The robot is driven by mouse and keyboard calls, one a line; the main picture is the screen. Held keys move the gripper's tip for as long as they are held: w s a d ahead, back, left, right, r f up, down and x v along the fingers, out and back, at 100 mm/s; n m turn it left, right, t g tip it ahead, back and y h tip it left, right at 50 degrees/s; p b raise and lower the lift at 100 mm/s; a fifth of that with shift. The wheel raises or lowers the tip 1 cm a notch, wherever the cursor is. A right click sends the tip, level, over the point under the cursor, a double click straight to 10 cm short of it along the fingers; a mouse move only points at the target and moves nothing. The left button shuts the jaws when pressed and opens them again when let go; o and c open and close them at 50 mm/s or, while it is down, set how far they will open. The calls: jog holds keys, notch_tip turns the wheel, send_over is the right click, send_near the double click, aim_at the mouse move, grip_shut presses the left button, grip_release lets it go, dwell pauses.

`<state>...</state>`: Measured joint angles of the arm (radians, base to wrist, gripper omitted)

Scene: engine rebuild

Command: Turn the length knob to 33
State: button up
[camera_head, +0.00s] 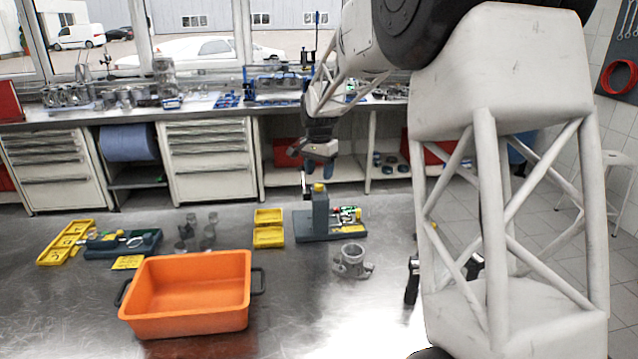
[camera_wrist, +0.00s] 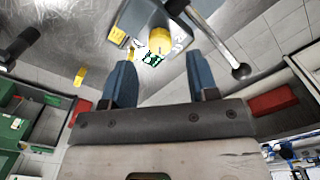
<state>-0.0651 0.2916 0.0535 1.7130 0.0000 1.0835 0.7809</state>
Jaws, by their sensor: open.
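A grey-green bench device (camera_head: 321,216) stands upright on a flat base on the metal bench. A yellow knob (camera_head: 319,187) sits on top of its column. In the wrist view the yellow knob (camera_wrist: 160,40) shows beside a white, green-marked dial (camera_wrist: 152,58); its reading is too small to tell. My gripper (camera_head: 321,172) is above the column, pointing down. Its two blue fingers are open and empty, and in the wrist view the knob appears between and beyond the fingertips (camera_wrist: 158,60). I cannot tell the exact gap between fingertips and knob.
A lever with a black ball end (camera_wrist: 241,71) sticks out beside the knob. On the bench are an orange bin (camera_head: 190,322), yellow trays (camera_head: 268,237), a grey metal part (camera_head: 352,262) and several small metal pieces. Bare bench lies between the bin and the metal part.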

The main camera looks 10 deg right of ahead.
aim_at(319, 184)
jog(key=shift+f, duration=2.05)
jog(key=c, duration=0.9)
